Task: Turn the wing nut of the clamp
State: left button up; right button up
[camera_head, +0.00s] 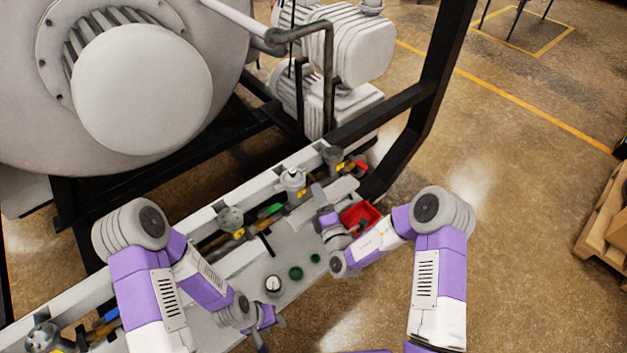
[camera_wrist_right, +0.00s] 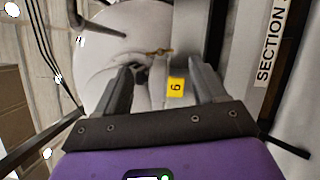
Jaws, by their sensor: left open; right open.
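In the right wrist view, a small brass-coloured piece (camera_wrist_right: 158,51), which looks like the clamp's wing nut, lies against a large pale rounded body (camera_wrist_right: 135,35). It is beyond my right gripper (camera_wrist_right: 165,85), whose two dark fingers are apart with nothing between them touching. A yellow tag marked 6 (camera_wrist_right: 176,87) shows between the fingers. In the head view, my right gripper (camera_head: 319,192) is over the bench near the grey fittings (camera_head: 332,156); the wing nut is too small to tell there. My left gripper (camera_head: 270,335) is open and empty at the bottom, low beside the bench.
A grey bench (camera_head: 250,270) carries a red bin (camera_head: 360,217), green rings (camera_head: 296,273) and a white round part (camera_head: 273,285). Valves line the white rail, including a pale one (camera_head: 292,180). A black frame post (camera_head: 425,95) rises at the right.

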aim_at(313, 180)
jog(key=x, duration=0.6)
jog(key=shift+w, duration=0.1)
jog(key=c, duration=1.1)
dwell(0.5)
jog(key=o, duration=1.1)
jog(key=v, duration=0.7)
jog(key=shift+s, duration=0.25)
